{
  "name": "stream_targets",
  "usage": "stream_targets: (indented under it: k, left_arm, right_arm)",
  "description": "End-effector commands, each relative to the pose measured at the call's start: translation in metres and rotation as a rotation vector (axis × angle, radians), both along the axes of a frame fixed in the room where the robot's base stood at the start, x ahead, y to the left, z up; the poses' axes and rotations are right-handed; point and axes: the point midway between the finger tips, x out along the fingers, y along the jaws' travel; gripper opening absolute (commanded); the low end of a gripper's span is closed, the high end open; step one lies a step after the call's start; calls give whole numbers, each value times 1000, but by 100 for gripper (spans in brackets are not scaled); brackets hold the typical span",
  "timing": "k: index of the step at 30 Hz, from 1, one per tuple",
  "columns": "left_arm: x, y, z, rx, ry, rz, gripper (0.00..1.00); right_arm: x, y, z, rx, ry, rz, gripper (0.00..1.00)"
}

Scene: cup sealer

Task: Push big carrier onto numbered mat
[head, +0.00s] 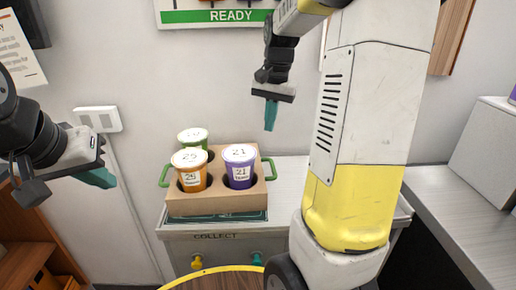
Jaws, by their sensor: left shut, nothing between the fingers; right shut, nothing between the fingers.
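The big carrier (217,205) is a brown cardboard box with green handles at both sides. My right gripper (270,127) is shut and empty, pointing down above and behind the carrier's right side.
The counter (285,175) is bare right of the carrier, partly hidden by my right arm. Its front reads COLLECT, with a yellow hook (196,262) and a teal hook (256,256). A round yellow-rimmed wooden top (215,280) is in front. A grey surface (465,215) lies right.

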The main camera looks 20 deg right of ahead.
Motion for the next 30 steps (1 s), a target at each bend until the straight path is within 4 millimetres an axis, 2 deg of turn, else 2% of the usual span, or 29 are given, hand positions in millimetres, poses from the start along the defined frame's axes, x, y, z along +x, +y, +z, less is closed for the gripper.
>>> stream_targets:
  k: [1,3,9,14,24,30]
  left_arm:
    - [0,0,0,0,0,0,0]
    - [0,0,0,0,0,0,0]
    - [0,0,0,0,0,0,0]
    - [0,0,0,0,0,0,0]
    - [0,0,0,0,0,0,0]
    - [0,0,0,0,0,0,0]
  right_arm:
    - [12,-8,-10,-10,32,-37,0]
    - [23,-15,-19,-23,64,-80,0]
    - [39,-28,-34,-47,112,-148,0]
    - [40,-30,-47,-49,121,-157,0]
    - [39,-30,-107,-48,121,-156,0]
    - [40,-29,-130,-48,119,-155,0]
